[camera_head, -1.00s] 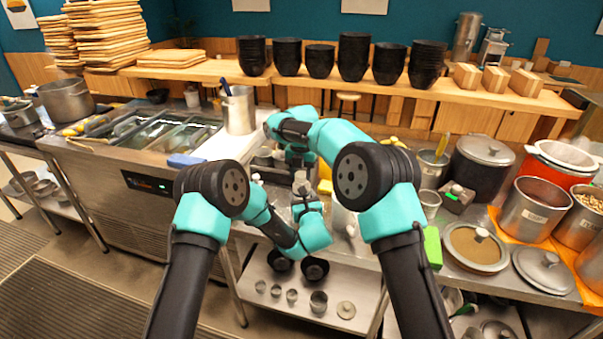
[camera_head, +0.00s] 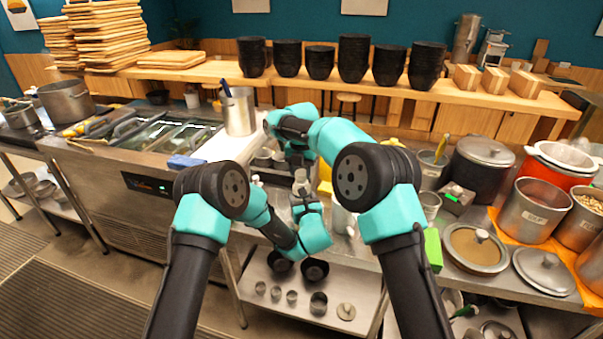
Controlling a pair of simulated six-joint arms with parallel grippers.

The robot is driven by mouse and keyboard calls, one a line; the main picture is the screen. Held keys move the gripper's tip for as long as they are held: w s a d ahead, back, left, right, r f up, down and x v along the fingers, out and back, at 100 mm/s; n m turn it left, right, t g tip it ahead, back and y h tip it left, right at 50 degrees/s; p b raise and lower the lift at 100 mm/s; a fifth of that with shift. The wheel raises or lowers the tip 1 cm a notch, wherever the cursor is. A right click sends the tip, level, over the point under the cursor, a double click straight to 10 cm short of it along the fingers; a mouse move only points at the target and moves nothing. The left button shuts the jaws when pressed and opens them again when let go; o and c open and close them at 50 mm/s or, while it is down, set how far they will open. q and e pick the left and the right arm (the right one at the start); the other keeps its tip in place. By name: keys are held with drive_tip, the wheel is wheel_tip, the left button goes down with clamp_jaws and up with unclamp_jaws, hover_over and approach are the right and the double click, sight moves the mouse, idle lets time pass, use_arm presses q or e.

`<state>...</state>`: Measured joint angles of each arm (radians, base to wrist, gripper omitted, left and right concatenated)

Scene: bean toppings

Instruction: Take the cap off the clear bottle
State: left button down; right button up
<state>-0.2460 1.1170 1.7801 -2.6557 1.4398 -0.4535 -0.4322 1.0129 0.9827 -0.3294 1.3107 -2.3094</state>
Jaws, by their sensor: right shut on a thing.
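The clear bottle (camera_head: 300,181) stands upright between my two grippers at the front of the metal counter, partly hidden. My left gripper (camera_head: 303,203) reaches in low from the left and is at the bottle's lower part; its fingers are too small to read. My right gripper (camera_head: 299,164) comes down from above and is shut at the top of the bottle, where the cap is. The cap itself is hidden by the fingers. I cannot tell whether the cap still touches the bottle.
Pots and lids crowd the counter on the right, with a steel pot (camera_head: 534,208) on an orange cloth. A tall steel container (camera_head: 239,111) stands on the left beside sunken trays (camera_head: 150,133). A lower shelf (camera_head: 290,312) holds small cups. Stacked black bowls (camera_head: 354,57) line the back shelf.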

sight(302, 173)
drive_tip(key=shift+r, duration=0.6)
drive_tip(key=shift+r, duration=1.95)
use_arm(q)
drive_tip(key=shift+c, duration=0.6)
unclamp_jaws()
drive_tip(key=v, duration=1.2)
